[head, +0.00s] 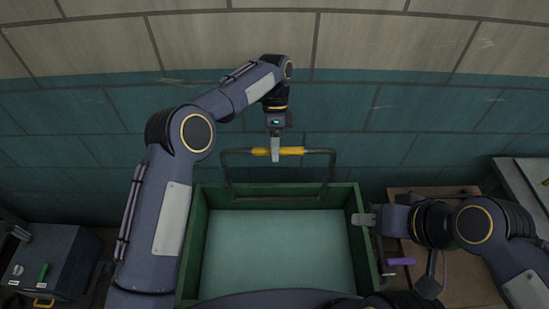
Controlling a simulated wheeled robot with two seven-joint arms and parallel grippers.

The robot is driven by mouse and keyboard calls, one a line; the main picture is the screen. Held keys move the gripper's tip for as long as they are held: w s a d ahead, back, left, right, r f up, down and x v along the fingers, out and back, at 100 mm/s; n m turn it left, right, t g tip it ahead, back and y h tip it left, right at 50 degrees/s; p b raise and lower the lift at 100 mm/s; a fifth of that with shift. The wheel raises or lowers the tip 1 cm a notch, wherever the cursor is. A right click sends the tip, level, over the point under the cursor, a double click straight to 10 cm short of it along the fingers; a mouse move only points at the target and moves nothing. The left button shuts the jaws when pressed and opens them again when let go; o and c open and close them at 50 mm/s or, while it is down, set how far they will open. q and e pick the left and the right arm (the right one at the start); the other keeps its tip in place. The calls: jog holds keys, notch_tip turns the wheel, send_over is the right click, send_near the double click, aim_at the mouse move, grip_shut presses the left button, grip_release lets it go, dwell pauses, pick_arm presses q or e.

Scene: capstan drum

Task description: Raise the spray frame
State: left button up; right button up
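The spray frame is a dark tubular hoop (333,165) with a yellow grip on its top bar. It stands up at the back of a green tank (190,245), and its lower legs show by the back wall. My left gripper (275,152) comes down from above onto the middle of the yellow grip; its fingers overlap the bar and appear shut on it, seen edge-on. My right gripper (365,219) is at the tank's right wall, touching or just above its rim. The view does not show whether its fingers are open or shut.
The tank has a pale green, flat-looking inside. At left is a grey box (47,258) with a green knob. At right is a brown board or bench (460,285) with a purple handle (401,262). A tiled wall (420,120) rises close behind the frame.

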pick_arm(q)
jog(key=s+a+r+b, duration=0.1)
jog(key=s+r+b, duration=0.5)
jog(key=s+r, duration=0.5)
jog(key=s, duration=0.3)
jog(key=shift+a, duration=0.2)
